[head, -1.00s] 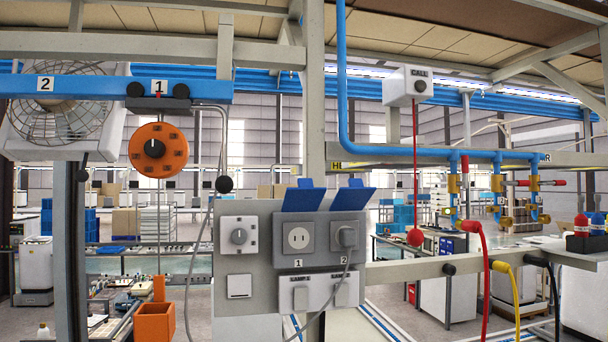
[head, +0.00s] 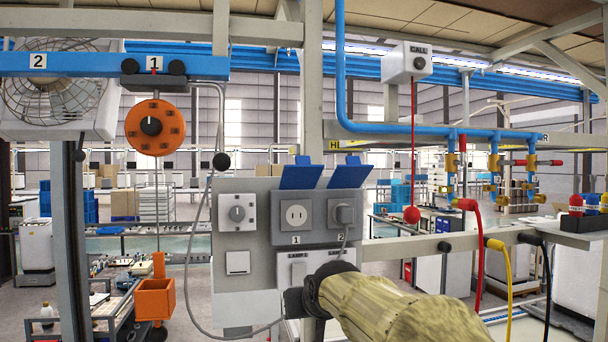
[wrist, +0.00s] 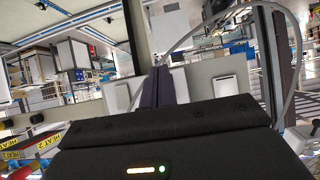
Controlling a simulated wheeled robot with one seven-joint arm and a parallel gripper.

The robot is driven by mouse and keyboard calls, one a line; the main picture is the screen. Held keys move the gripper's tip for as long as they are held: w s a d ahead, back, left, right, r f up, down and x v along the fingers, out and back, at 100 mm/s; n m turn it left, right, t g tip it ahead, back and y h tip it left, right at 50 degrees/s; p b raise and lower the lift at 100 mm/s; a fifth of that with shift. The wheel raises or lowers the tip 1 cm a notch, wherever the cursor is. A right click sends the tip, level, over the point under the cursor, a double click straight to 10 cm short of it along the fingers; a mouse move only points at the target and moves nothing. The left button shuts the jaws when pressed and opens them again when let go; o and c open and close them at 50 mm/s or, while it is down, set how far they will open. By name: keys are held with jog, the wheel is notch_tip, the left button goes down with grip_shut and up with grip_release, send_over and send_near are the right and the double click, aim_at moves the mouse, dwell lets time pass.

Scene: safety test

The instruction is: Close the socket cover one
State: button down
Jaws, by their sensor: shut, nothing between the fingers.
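Socket cover one (head: 301,174) is a blue flap standing raised and open above socket 1 (head: 297,215) on the grey panel. Socket 1 is empty and its face is bare. My gripper (head: 293,302) is low in front of the panel, below socket 1 and apart from the blue cover. In the wrist view its dark fingers (wrist: 158,82) are together with nothing between them. Neither blue cover can be made out clearly in the wrist view.
A rotary knob (head: 237,213) and a white switch (head: 238,262) sit left of the sockets. My arm partly hides the lamp switches (head: 297,268) below them. A grey cable loops down to the left. A red pull ball (head: 411,214) hangs to the right.

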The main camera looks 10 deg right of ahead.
jog(key=s+r+t, duration=0.3)
jog(key=r+t, duration=0.4)
jog(key=r, duration=2.6)
jog(key=shift+s+r+t, duration=0.15)
jog(key=shift+r+t, duration=0.1)
jog(key=shift+t, duration=0.05)
jog(key=shift+d, duration=0.1)
jog(key=r+p, duration=0.1)
jog(key=p, duration=0.5)
send_over(304, 165)
jog(key=w, duration=0.2)
jog(key=shift+w+f, duration=0.2)
jog(key=shift+f, duration=0.4)
jog(key=shift+s+f+b, duration=0.3)
jog(key=shift+s+f, duration=0.15)
jog(key=shift+s, duration=0.25)
jog(key=shift+s+f, duration=0.4)
jog(key=shift+f, duration=0.3)
